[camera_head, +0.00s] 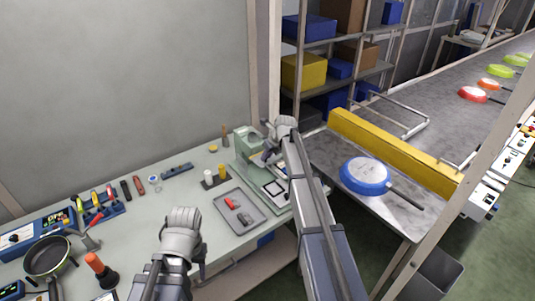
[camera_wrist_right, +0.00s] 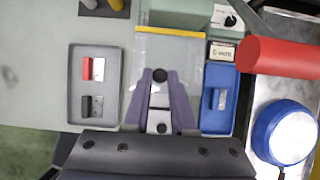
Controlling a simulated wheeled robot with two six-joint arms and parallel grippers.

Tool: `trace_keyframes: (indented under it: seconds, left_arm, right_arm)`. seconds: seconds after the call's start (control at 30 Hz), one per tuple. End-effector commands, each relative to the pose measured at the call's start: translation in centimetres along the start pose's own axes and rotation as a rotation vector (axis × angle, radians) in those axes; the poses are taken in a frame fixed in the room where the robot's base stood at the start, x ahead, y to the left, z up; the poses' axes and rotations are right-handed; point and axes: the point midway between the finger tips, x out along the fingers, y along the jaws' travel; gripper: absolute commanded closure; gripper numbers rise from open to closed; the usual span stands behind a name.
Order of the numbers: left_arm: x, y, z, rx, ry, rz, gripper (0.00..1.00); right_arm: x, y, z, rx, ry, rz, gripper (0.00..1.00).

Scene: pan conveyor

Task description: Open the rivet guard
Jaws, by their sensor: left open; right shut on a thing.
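The pale green rivet press (camera_head: 247,146) stands at the back right of the bench. In the right wrist view its clear guard (camera_wrist_right: 185,52) is a see-through panel with a yellow strip along its far edge. My right gripper (camera_wrist_right: 159,82) has its purple fingers shut on a round black knob (camera_wrist_right: 160,75) at the guard. In the head view my right arm reaches to the press and hides part of it. My left gripper (camera_head: 183,222) is open and empty above the front of the bench, away from the press; its fingertips are hard to see.
A grey tray (camera_head: 222,203) with a red and a dark piece lies left of the press. A blue holder (camera_wrist_right: 220,120) lies right of my right gripper. Tools and a dark pan (camera_head: 48,258) fill the bench's left.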

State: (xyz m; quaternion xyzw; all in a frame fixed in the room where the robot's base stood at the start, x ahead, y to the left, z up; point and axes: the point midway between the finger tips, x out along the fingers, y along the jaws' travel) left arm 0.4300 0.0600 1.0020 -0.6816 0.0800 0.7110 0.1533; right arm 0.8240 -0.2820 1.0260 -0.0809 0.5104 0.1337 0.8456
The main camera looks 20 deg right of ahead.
Motion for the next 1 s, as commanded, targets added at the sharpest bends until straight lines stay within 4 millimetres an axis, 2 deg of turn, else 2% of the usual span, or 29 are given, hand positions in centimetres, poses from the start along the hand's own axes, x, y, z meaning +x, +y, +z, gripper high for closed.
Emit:
trace_keyframes:
  seconds: [0.57, 0.6, 0.8, 1.0]
  left_arm:
    - [-0.46, -0.05, 0.03, 0.0, 0.0, 0.0, 0.5]
    - [-0.46, -0.05, 0.03, 0.0, 0.0, 0.0, 0.5]
    - [-0.46, -0.05, 0.03, 0.0, 0.0, 0.0, 0.5]
    - [-0.47, -0.05, 0.03, 0.0, 0.0, 0.0, 0.5]
  right_arm:
    - [-0.08, 0.05, 0.37, 0.0, 0.022, 0.001, 1.0]
    - [-0.08, 0.05, 0.37, 0.0, 0.022, 0.001, 0.72]
    - [-0.1, 0.04, 0.32, 0.0, 0.023, 0.001, 0.49]
    - [-0.11, 0.03, 0.29, 0.0, 0.024, 0.001, 0.48]
